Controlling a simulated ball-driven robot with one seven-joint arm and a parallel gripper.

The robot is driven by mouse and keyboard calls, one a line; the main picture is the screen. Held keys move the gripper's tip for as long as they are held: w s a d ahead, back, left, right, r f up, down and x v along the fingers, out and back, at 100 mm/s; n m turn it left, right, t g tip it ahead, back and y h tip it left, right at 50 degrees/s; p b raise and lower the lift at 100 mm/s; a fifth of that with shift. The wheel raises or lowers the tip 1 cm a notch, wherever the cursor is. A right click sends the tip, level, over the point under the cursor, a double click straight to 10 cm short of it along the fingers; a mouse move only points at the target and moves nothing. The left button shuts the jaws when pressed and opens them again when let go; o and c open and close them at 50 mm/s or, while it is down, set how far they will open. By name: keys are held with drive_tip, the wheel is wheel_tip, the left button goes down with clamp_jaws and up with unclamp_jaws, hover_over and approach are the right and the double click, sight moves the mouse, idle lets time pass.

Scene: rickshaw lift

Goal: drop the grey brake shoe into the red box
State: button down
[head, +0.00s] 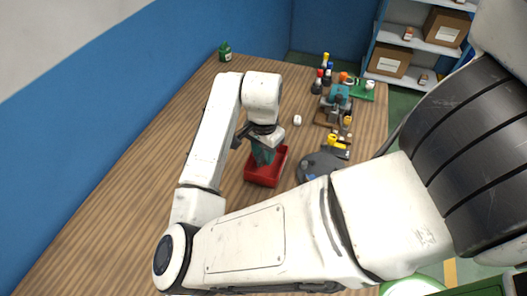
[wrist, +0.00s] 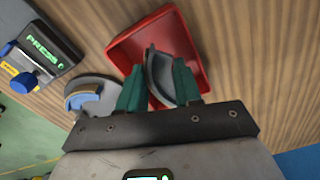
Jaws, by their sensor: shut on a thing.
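The grey brake shoe (wrist: 158,72), a curved grey piece, is held between the green fingers of my gripper (wrist: 158,86). The red box (wrist: 131,45) lies beyond the fingers in the wrist view, and the shoe shows against its inside. In the head view my gripper (head: 262,153) points down over the red box (head: 262,180) on the wooden table. I cannot tell exactly how high the shoe is above the box floor. In the head view the shoe is not clearly visible.
A grey round plate (head: 313,168) stands right of the box; a blue and tan piece (wrist: 84,100) is on it in the wrist view. A device marked PRESS (wrist: 40,48) is near it. Bottles and fixtures crowd the back right. The table's left side is clear (head: 130,200).

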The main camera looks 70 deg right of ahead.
drive_tip(key=shift+f, duration=0.35)
idle(0.9)
drive_tip(key=shift+c, duration=1.4)
unclamp_jaws()
drive_tip(key=shift+r+p, duration=2.85)
drive_tip(key=shift+r, duration=0.65)
